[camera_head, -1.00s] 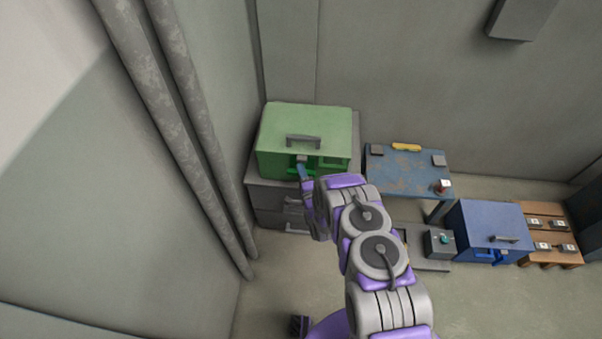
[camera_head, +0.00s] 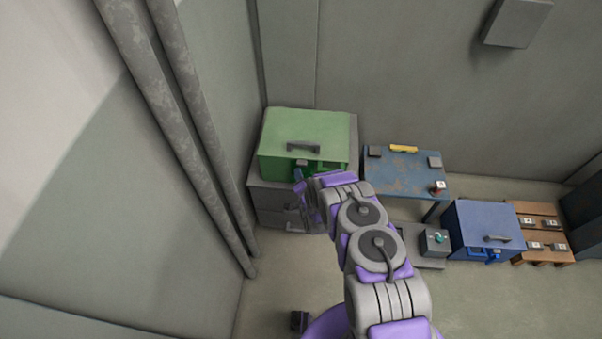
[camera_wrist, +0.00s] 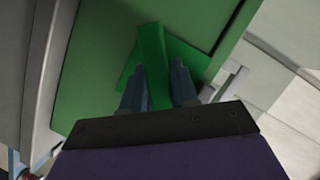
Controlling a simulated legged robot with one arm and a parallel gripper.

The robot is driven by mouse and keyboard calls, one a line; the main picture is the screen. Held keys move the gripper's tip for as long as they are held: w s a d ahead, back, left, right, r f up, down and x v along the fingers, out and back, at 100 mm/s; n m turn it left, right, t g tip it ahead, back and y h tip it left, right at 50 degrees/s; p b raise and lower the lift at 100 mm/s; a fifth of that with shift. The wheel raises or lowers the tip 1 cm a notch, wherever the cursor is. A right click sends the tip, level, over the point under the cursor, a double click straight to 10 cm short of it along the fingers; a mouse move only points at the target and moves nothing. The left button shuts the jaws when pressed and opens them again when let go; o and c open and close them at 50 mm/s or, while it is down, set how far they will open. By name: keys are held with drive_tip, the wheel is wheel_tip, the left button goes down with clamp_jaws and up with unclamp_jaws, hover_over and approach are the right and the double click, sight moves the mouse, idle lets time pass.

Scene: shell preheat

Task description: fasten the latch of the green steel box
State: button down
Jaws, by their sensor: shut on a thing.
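The green steel box (camera_head: 306,131) sits on a grey drawer cabinet in the corner, with a dark handle (camera_head: 303,147) on its lid. In the wrist view its green front (camera_wrist: 108,62) fills the middle. A brighter green latch (camera_wrist: 152,50) stands out from that front, over a bright green plate. My gripper (camera_wrist: 160,78) is at the latch, with its two blue-grey fingers on either side of the latch's lower part, shut on it. In the head view my arm hides most of the latch and the fingertips. I cannot tell whether the latch is engaged.
The grey cabinet (camera_head: 264,200) stands under the box. To the right are a worn blue table (camera_head: 405,174), a dark control box with a teal knob (camera_head: 436,242), a blue box (camera_head: 484,228) and a wooden rack (camera_head: 541,228). Pipes (camera_head: 200,150) run along the left wall.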

drive_tip(key=n+h+p, duration=0.1)
drive_tip(key=n, duration=0.1)
drive_tip(key=n+g+h+p, duration=0.1)
drive_tip(key=n, duration=0.1)
drive_tip(key=shift+s+a+f, duration=0.1)
drive_tip(key=shift+s+f, duration=0.05)
drive_tip(key=n+h+b, duration=0.1)
drive_tip(key=n+h, duration=0.1)
drive_tip(key=n, duration=0.1)
drive_tip(key=shift+f, duration=0.1)
drive_tip(key=shift+n+h, duration=0.3)
idle(0.5)
drive_tip(key=c, duration=1)
unclamp_jaws()
drive_tip(key=shift+o, duration=0.2)
